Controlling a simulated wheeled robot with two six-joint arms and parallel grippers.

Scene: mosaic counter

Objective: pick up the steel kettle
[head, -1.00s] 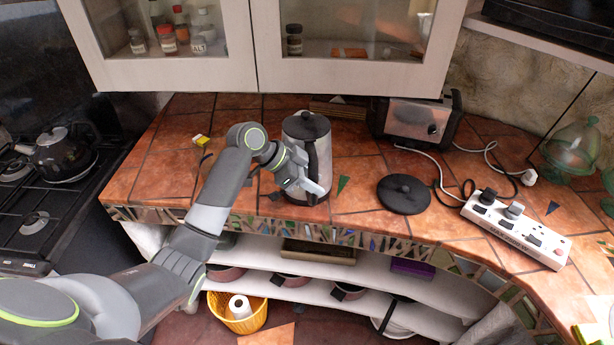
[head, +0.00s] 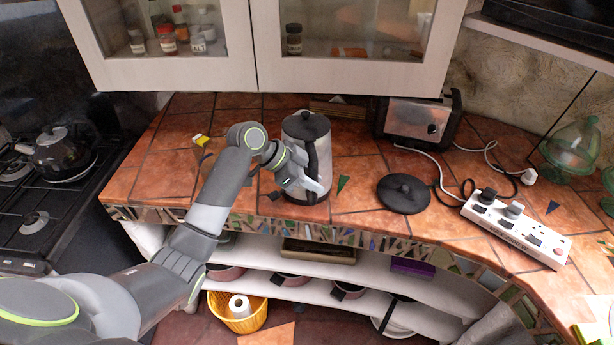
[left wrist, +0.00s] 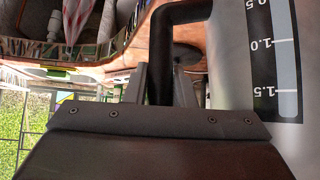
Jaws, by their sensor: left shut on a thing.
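The steel kettle (head: 296,146) stands upright on the tiled counter, with a black lid and a black handle facing the front. My left gripper (head: 311,186) is at the front of the kettle, shut on its handle. In the left wrist view the black handle (left wrist: 162,55) runs down between the two fingers (left wrist: 162,88). The kettle's steel body (left wrist: 228,55) with its level scale fills the right of that view. My right gripper is not in view.
A toaster (head: 418,121) stands behind to the right. Glass cabinets (head: 355,73) hang above. A darker kettle (head: 60,155) sits on the stove at left.

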